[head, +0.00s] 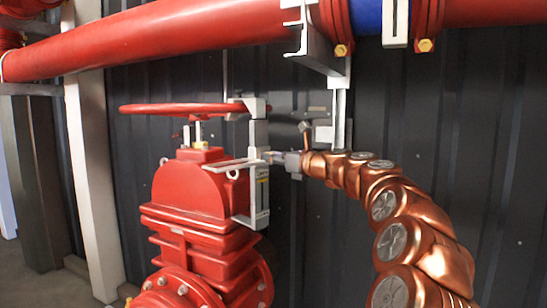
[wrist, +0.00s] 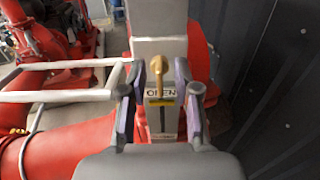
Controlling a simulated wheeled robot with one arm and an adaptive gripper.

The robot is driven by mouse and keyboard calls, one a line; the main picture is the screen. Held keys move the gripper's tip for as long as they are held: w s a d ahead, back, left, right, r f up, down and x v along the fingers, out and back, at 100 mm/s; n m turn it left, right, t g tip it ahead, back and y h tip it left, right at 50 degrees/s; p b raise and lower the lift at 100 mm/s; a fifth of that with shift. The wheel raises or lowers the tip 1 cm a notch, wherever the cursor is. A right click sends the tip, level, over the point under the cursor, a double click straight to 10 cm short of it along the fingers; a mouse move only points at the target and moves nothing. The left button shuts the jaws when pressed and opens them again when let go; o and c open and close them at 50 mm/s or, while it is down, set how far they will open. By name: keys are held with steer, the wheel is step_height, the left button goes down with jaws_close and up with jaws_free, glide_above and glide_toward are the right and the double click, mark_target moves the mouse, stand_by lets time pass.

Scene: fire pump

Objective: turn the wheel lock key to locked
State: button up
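The wheel lock is a grey metal box (head: 260,178) on the right side of the red valve, below the rim of the red handwheel (head: 170,109). In the wrist view, the brass-coloured key (wrist: 157,72) stands out from the lock above a label (wrist: 160,94) reading "OPEN". My gripper (wrist: 159,72) has one finger on each side of the key, with visible gaps, so it is open and not clamped on it. In the head view, my gripper (head: 273,157) reaches the lock from the right; its fingertips are small there and the key cannot be made out.
The red valve body (head: 190,187) stands left of the lock. A grey wire frame (wrist: 60,96) sticks out left of the lock. A dark corrugated wall (head: 480,120) is close behind and to the right. A large red pipe (head: 150,38) crosses above.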

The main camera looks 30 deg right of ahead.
jaws_close()
stand_by(0.3)
